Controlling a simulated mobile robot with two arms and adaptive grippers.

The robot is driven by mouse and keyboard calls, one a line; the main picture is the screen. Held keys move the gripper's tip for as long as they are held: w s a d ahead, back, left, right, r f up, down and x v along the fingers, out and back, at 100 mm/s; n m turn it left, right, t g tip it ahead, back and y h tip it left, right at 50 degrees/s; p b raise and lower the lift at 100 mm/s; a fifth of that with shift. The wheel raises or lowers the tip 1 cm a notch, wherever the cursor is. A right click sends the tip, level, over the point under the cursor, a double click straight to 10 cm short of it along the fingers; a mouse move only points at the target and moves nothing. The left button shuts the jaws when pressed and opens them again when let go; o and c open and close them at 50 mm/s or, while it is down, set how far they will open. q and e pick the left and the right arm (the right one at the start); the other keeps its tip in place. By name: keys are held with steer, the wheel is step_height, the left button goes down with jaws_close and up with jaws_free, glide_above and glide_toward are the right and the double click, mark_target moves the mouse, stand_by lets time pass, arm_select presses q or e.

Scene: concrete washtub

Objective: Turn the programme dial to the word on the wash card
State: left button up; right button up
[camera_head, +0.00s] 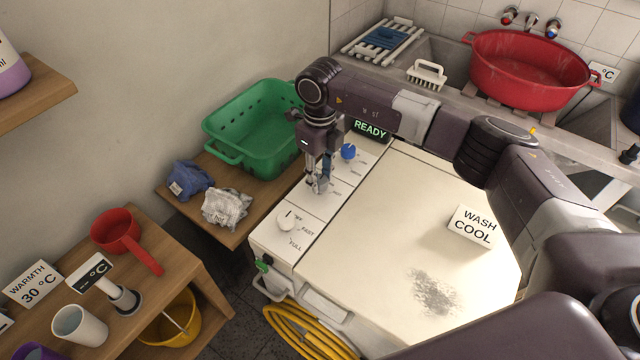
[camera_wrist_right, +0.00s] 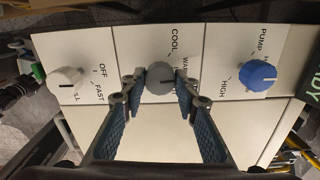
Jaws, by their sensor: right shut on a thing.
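The wash card (camera_head: 474,226) reads "WASH COOL" and lies on the white machine top (camera_head: 400,200). The programme dial is the grey knob (camera_wrist_right: 160,80) in the middle of the panel in the wrist view. The word COOL and a partly hidden word starting "WA" are printed beside it. A dark line shows on the dial, but I cannot tell which word it points to. My right gripper (camera_head: 318,186) points down over the panel, its fingertips (camera_wrist_right: 161,77) shut on the dial from both sides. In the head view the gripper hides most of the dial. My left gripper is not in view.
A white knob (camera_head: 287,219) and a blue knob (camera_head: 348,152) flank the grey dial on the same panel. A READY display (camera_head: 370,130) stands behind. A green basket (camera_head: 250,125) and crumpled cloths (camera_head: 227,208) lie to the left; a red tub (camera_head: 530,75) stands behind.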

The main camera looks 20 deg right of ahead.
mark_target(320, 179)
steer(key=n+b, duration=0.4)
steer(key=n, duration=0.1)
steer(key=shift+w+f+n+b, duration=0.1)
steer(key=shift+n+b, duration=0.2)
steer(key=shift+r+n+b, duration=0.2)
steer(key=shift+n+b, duration=1.1)
steer(key=shift+n, duration=0.9)
steer(key=o, duration=1.1)
steer(key=shift+o, duration=0.2)
step_height(320, 179, up, 12)
